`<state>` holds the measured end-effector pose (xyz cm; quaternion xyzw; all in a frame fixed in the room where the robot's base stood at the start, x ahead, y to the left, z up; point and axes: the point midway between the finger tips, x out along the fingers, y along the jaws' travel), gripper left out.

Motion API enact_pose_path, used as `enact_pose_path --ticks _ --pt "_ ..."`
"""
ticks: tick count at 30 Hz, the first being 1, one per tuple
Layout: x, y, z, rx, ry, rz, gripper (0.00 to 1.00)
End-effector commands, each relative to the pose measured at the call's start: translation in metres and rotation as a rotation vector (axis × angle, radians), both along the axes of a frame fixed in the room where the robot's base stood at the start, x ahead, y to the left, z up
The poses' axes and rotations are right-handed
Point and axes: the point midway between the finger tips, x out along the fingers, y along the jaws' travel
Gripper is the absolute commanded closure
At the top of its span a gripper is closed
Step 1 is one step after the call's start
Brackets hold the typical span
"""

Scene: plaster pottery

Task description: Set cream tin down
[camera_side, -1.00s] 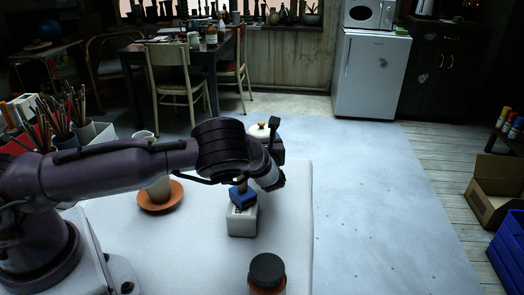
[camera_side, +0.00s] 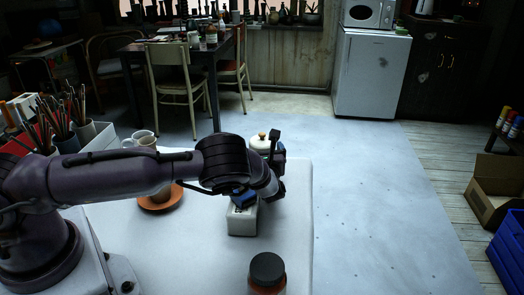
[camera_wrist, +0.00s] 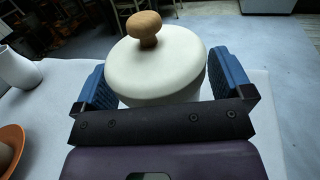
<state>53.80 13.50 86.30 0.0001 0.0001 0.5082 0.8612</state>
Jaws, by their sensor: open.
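The cream tin (camera_wrist: 157,62), round and pale with a wooden knob on its lid, stands upright between the two blue finger pads of my gripper (camera_wrist: 165,85) in the wrist view. My gripper is open, with a pad close on either side of the tin; whether either pad touches it is hard to tell. In the side view only the tin's lid and knob (camera_side: 262,142) show behind my wrist, and one blue pad of my gripper (camera_side: 243,196) shows below it. The tin's base is hidden in both views, so its contact with the table cannot be seen.
A white block-shaped container (camera_side: 242,222) stands on the white table (camera_side: 200,262) just in front of my gripper. A dark-lidded jar (camera_side: 267,272) is at the front edge. An orange saucer (camera_side: 157,206) and pale cups (camera_side: 140,137) are to the left.

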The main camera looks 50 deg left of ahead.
Motion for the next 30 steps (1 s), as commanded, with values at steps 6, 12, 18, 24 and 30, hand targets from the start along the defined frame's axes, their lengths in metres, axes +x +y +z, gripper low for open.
enact_pose_path --ticks 6,12,18,24,30 --pt "-0.003 -0.009 0.004 -0.001 0.0 -0.003 0.02" --pt "-0.023 -0.044 0.004 0.0 0.001 -0.004 0.02" --pt "-0.024 -0.045 0.044 -0.002 -0.005 0.001 0.02" --pt "-0.024 -0.044 0.068 0.0 -0.001 -0.001 0.02" --pt "-0.025 -0.043 0.074 -0.003 -0.002 0.003 0.02"
